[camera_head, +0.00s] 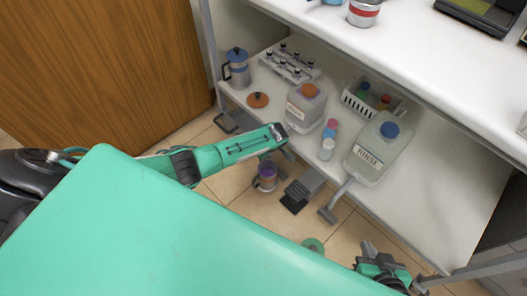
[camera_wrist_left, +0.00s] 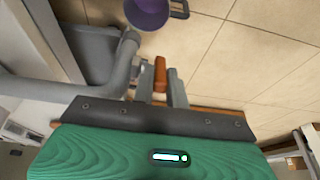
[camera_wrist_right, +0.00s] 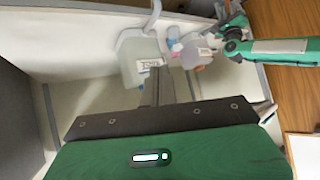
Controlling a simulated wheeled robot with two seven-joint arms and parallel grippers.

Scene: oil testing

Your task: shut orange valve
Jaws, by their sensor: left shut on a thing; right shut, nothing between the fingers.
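The orange valve handle (camera_wrist_left: 160,75) shows in the left wrist view beside a grey pipe (camera_wrist_left: 118,72). My left gripper (camera_wrist_left: 164,84) is shut on this handle. In the head view my left gripper (camera_head: 280,135) is at the shelf's front edge, below the orange-capped canister (camera_head: 306,106), and the valve is hidden there. A mug with purple contents (camera_head: 265,176) is below the gripper; it also shows in the left wrist view (camera_wrist_left: 148,12). My right gripper (camera_head: 372,256) is shut and empty at the lower right; its fingers show in the right wrist view (camera_wrist_right: 160,90).
A blue-capped canister (camera_head: 378,147) stands on the shelf (camera_head: 440,175), with small bottles (camera_head: 328,140), a white basket (camera_head: 372,101), a vial rack (camera_head: 288,66) and a blue-lidded jug (camera_head: 237,68). A grey spout (camera_head: 337,200) hangs in front. The shelf's right part is bare.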

